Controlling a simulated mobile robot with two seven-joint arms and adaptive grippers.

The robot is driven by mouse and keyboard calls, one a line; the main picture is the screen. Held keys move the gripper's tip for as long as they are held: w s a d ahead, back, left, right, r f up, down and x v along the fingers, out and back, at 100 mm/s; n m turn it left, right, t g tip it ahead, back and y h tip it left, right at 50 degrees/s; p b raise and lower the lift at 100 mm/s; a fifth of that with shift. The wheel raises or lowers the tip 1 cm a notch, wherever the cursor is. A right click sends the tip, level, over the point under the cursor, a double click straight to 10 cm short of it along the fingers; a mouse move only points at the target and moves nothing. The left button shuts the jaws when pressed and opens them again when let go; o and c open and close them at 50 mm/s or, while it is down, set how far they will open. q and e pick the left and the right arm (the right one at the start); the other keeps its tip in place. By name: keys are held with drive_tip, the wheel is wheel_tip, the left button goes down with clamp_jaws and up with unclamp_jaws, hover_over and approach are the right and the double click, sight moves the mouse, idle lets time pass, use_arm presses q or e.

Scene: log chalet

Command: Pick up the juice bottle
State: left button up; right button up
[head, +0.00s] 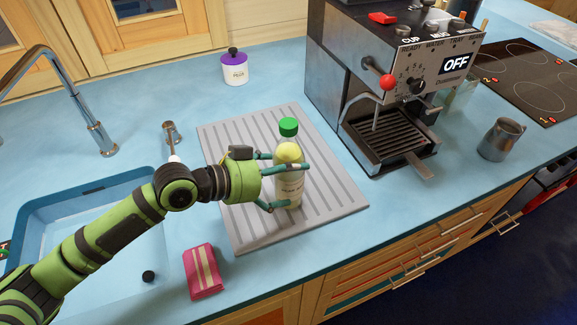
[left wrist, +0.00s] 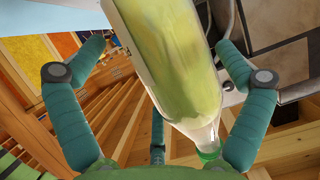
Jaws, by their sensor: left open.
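The juice bottle (head: 287,186) stands upright on the grey ribbed drainboard (head: 235,232). It is clear with pale yellow-green juice, a pale label and a green cap. My left gripper (head: 296,184) is at the bottle from the left, with its fingers open around the bottle's body. In the left wrist view the bottle (left wrist: 178,62) lies between the spread teal fingers of my left gripper (left wrist: 162,46), with its green cap near the lower edge. I cannot tell whether any finger touches it. My right gripper is not in view.
A coffee machine (head: 345,75) stands to the right of the drainboard, with a metal jug (head: 501,139) beyond it. The sink (head: 95,200) and tap (head: 95,130) are at left. A pink striped cloth (head: 202,271) lies in front. A purple-lidded jar (head: 235,70) stands behind.

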use_arm(q)
drive_tip(key=shift+x, duration=0.8)
drive_tip(key=shift+a, duration=0.1)
drive_tip(key=c, duration=1.5)
drive_tip(key=shift+w+r, duration=0.1)
drive_tip(key=shift+r, duration=0.05)
drive_tip(key=shift+r, duration=0.1)
